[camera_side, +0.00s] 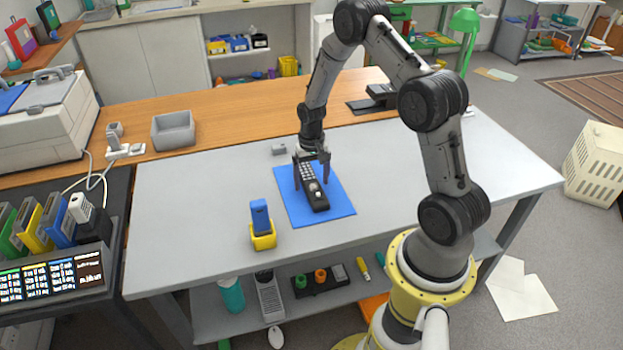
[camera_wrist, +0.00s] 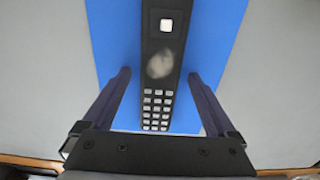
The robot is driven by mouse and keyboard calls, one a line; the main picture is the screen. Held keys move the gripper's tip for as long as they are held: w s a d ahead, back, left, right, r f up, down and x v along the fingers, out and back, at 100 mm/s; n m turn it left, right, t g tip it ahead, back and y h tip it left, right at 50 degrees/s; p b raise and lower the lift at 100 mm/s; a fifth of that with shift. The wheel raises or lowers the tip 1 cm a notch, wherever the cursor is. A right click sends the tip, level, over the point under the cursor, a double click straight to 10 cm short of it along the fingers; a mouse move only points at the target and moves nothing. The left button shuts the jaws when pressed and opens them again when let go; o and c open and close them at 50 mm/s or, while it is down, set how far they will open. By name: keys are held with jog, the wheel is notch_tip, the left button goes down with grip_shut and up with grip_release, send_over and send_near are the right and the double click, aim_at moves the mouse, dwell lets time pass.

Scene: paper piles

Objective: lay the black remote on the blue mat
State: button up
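The black remote (camera_side: 316,200) lies flat on the blue mat (camera_side: 340,202), with its keypad end by the mat's far edge. In the wrist view the remote (camera_wrist: 150,75) runs up the middle, with pale keys, a grey round pad and a white button, and the blue mat (camera_wrist: 112,35) shows on both sides of it. My gripper (camera_side: 312,178) is low over the remote with a finger on each side. In the wrist view my gripper (camera_wrist: 159,73) is open, and blue shows between each finger and the remote. The remote's far end is partly hidden by my gripper.
A yellow holder (camera_side: 263,238) with a blue item stands left of the mat. A small grey block (camera_side: 279,149) lies behind it. A grey bin (camera_side: 173,130) stands on the wooden counter behind. The grey table (camera_side: 200,205) is clear on the left.

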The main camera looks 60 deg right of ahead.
aim_at(311, 183)
jog(key=shift+r, duration=0.1)
jog(key=s+a+r+n+t, duration=0.1)
jog(key=a+r, duration=0.1)
jog(key=r, duration=0.8)
jog(key=a+r+n, duration=0.1)
jog(key=a+r, duration=0.2)
jog(key=r, duration=0.7)
jog(key=s+a+r+n+t, duration=0.3)
jog(key=s+a+r+n, duration=0.1)
jog(key=s+a+r, duration=0.55)
jog(key=s+a+r+n+t, duration=0.1)
jog(key=s+a+n, duration=0.2)
jog(key=s, duration=0.6)
jog(key=shift+s+a+t, duration=0.3)
jog(key=shift+s+a, duration=0.1)
jog(key=shift+a, duration=0.7)
